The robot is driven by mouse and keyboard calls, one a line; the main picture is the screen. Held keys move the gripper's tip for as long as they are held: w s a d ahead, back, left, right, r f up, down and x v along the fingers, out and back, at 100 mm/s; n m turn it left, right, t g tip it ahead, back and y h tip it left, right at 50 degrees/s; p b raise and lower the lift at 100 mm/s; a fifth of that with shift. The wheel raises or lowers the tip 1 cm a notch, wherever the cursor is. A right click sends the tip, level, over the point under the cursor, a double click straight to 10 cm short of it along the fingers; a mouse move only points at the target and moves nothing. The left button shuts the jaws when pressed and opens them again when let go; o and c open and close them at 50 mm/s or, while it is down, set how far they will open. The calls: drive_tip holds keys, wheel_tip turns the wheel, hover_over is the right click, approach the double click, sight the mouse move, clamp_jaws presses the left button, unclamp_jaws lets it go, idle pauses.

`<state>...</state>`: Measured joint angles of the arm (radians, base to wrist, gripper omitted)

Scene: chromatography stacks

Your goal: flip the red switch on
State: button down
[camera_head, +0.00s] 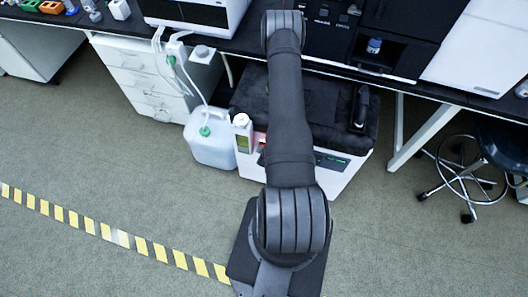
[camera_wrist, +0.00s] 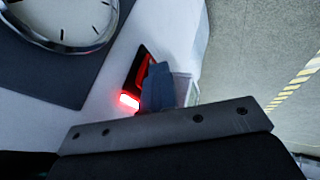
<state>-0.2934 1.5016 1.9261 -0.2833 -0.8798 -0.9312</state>
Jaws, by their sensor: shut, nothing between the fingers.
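The red switch (camera_wrist: 130,102) sits in a black surround on a white panel in the wrist view. Its near end glows bright red, and its far part is red and darker. My gripper (camera_wrist: 158,85) is shut and empty, with its fingertips right over the switch's right side, hiding part of it. I cannot tell whether they touch it. In the head view a small red patch of the switch (camera_head: 260,140) shows at the left edge of my arm, on the white unit's front. My gripper is hidden behind the arm there.
A round gauge (camera_wrist: 65,22) is on the panel near the switch. A white bottle with a green label (camera_head: 242,135) and a large translucent canister with tubing (camera_head: 209,140) stand left of the white unit (camera_head: 340,178). A stool (camera_head: 470,170) is at right. Floor in front is open.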

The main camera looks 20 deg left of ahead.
drive_tip(key=shift+r, duration=0.35)
drive_tip(key=shift+s, duration=0.1)
drive_tip(key=s+d+r, duration=0.3)
drive_tip(key=s+r, duration=0.5)
drive_tip(key=s, duration=0.1)
drive_tip(key=shift+d, duration=0.3)
drive_tip(key=shift+f, duration=0.1)
drive_tip(key=shift+w+f, duration=0.1)
drive_tip(key=shift+f, duration=0.15)
drive_tip(key=shift+f, duration=0.1)
